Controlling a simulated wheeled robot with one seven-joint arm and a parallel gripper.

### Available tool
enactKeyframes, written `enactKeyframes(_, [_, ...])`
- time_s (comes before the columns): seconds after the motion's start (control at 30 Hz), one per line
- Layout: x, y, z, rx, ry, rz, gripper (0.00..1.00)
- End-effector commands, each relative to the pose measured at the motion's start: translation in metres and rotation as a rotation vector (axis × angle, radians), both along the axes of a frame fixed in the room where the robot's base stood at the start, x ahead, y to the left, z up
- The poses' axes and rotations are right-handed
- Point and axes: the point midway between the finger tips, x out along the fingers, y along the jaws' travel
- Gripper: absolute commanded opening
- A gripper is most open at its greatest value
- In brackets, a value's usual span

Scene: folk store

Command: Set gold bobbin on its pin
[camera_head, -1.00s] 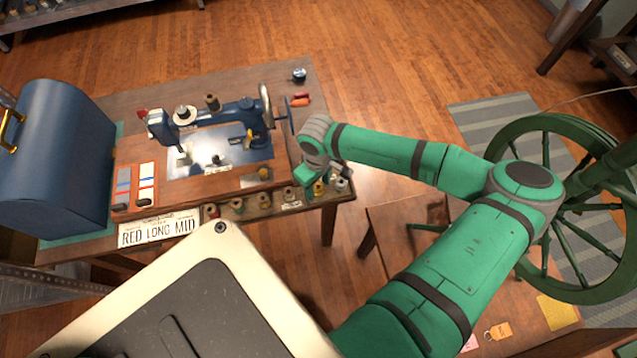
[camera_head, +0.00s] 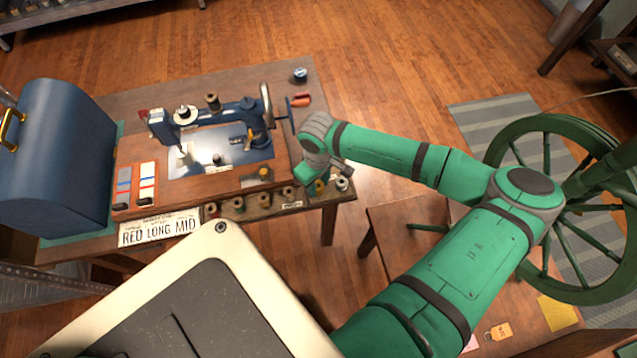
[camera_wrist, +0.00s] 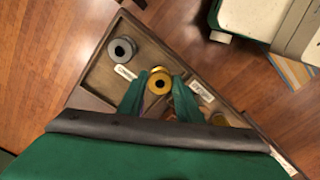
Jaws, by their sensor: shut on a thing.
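The gold bobbin (camera_wrist: 160,80) sits between the two green fingertips of my gripper (camera_wrist: 159,88) in the wrist view, its round end with a dark hole facing the camera. My gripper is shut on it. In the head view the gold bobbin (camera_head: 319,186) shows only partly beside my gripper (camera_head: 311,190), above or in the wooden bobbin rack (camera_head: 275,209) at the table's front right. I cannot tell whether it touches the rack. A grey bobbin (camera_wrist: 122,49) stands in the compartment to its left in the wrist view. I cannot make out which pin belongs to the gold bobbin.
A blue sewing machine (camera_head: 225,120) stands on the table behind the rack, with spools on top. Several other bobbins stand in the rack to the left. A blue case (camera_head: 58,160) is at left.

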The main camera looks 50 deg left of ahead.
Motion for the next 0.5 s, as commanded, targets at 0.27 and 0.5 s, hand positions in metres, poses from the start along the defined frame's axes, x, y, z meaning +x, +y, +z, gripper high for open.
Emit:
enactKeyframes(0.27, [0.0,0.0,0.02,0.001,0.0,-0.001,0.21])
enactKeyframes(0.5, [0.0,0.0,0.036,0.0,0.0,-0.001,0.21])
